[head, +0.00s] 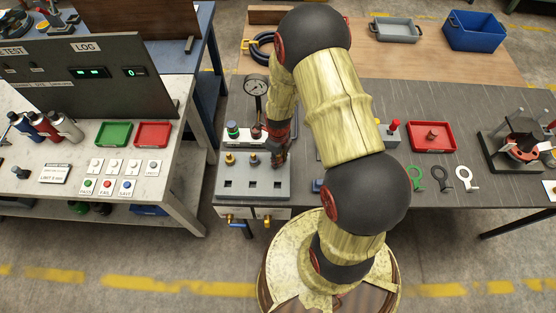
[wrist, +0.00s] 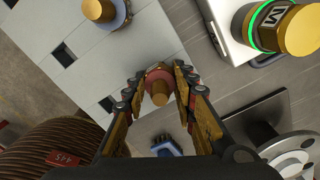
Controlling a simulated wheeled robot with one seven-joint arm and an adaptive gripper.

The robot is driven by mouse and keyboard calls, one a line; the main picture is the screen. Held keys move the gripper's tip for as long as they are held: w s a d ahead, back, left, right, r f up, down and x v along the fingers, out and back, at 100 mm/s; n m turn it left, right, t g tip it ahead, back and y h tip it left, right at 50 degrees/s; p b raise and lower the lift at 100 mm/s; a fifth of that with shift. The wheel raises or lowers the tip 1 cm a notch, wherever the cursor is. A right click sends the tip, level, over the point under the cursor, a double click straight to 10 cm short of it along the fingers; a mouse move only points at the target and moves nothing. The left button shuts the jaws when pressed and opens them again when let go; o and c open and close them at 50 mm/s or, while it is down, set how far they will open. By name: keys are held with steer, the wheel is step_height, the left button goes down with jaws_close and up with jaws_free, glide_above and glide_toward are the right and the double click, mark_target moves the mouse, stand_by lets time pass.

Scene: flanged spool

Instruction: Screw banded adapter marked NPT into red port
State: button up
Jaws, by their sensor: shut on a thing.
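My gripper (wrist: 158,88) is shut on a brass-topped piece with a reddish collar (wrist: 159,84), over the grey port block (wrist: 75,60). I cannot tell whether the collar is the red port or a band on the piece, and no mark shows on it. In the head view my gripper (head: 279,157) is at the right end of the grey block (head: 235,192), where the held piece is hidden. A green-banded adapter marked M (wrist: 275,28) stands on the white rack behind the block. A dark red piece (head: 256,131) stands beside it in the head view.
Two other brass-topped fittings (head: 230,158) stand on the block, left of my gripper. A pressure gauge (head: 255,88) rises behind the rack. A blue item (wrist: 166,147) lies beside the block. Right of my arm are a red tray (head: 432,149) and several ring-ended tools (head: 440,178).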

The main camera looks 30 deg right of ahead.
jaws_close()
steer(key=shift+r+p, duration=1.65)
steer(key=shift+r, duration=0.9)
